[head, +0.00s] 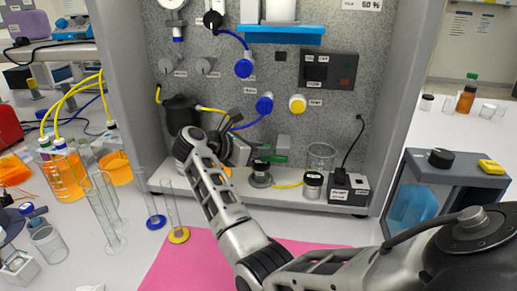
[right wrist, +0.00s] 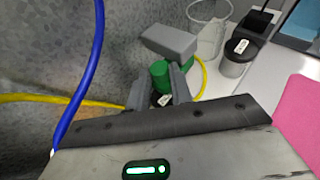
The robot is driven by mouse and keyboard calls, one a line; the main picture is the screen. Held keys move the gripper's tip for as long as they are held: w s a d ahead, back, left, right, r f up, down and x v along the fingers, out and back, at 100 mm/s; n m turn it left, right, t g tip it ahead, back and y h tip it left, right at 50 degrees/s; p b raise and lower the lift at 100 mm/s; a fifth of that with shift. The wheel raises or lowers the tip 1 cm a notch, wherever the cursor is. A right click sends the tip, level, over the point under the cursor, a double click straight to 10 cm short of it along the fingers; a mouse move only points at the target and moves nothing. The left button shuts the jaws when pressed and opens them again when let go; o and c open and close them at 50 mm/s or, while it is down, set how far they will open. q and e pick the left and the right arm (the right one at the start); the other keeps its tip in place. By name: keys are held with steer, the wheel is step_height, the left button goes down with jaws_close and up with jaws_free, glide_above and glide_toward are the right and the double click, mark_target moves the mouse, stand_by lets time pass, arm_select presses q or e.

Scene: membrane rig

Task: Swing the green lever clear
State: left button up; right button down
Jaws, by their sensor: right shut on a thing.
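The green lever (right wrist: 160,72) shows in the right wrist view as a short green cylinder beside a grey block (right wrist: 170,41). My right gripper (right wrist: 161,90) is shut on it, with one dark finger on each side. In the head view, the lever's green part (head: 283,141) shows low on the rig's back panel, right of my right gripper (head: 252,151). My forearm and wrist hide part of that area. My left gripper is in neither view.
A blue hose (right wrist: 85,80) and a yellow hose (right wrist: 40,98) run close to my right gripper. A glass beaker (head: 320,157) and a black-lidded jar (head: 312,184) stand on the rig's ledge to the right. Glass cylinders (head: 172,208) stand left of my arm.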

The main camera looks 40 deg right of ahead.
steer(key=shift+s+a+f+n+t+b, duration=0.1)
steer(key=shift+s+a+n+t+b, duration=0.15)
steer(key=shift+n+t, duration=0.3)
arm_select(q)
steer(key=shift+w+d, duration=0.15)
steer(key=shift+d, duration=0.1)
arm_select(e)
steer(key=shift+t, duration=0.25)
steer(key=c, duration=1.5)
jaws_free()
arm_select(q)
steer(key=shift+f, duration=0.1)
